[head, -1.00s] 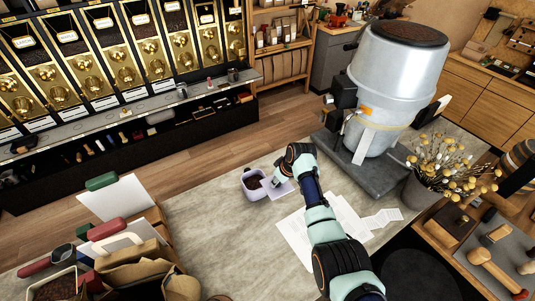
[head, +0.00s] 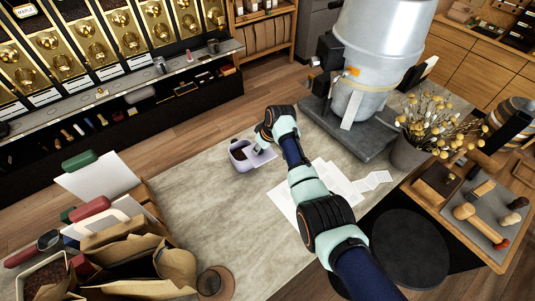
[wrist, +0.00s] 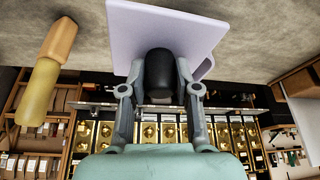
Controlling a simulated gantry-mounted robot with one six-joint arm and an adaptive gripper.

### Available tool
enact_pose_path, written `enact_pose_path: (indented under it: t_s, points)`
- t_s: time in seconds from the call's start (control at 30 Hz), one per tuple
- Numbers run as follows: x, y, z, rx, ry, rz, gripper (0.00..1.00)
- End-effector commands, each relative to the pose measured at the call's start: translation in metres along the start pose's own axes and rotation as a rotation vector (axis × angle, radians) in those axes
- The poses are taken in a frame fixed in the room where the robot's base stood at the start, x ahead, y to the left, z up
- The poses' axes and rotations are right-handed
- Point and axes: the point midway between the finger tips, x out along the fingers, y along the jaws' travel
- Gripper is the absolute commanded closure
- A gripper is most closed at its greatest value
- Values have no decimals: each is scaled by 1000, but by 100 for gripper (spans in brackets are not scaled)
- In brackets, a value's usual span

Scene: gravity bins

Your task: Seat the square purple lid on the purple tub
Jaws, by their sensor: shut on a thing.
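The purple tub (head: 238,160) stands on the grey counter with its top uncovered and dark contents showing. The square purple lid (head: 262,158) is just right of the tub, its left edge close to the tub's right rim. I cannot tell whether they touch. My gripper (head: 261,148) is shut on the lid's grip. In the wrist view, the lid (wrist: 140,32) spreads beyond the fingers, which close on its dark knob (wrist: 160,72). A pale purple edge (wrist: 207,68) shows beside the lid, perhaps part of the tub, which is otherwise hidden there.
White papers (head: 335,185) lie right of the lid under my arm. A large metal drum machine (head: 380,60) on a dark base stands behind right, with a flower pot (head: 410,152) beside it. Paper bags (head: 125,255) and folders fill the front left. The counter (head: 205,200) between is clear.

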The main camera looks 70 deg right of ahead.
Motion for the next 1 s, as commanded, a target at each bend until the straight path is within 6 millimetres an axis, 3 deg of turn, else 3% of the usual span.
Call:
enact_pose_path:
  t_s: [0.33,1.0]
  points:
    - [17,-11,-27,-2,1,0,100]
    - [29,-24,-62,-1,1,0,100]
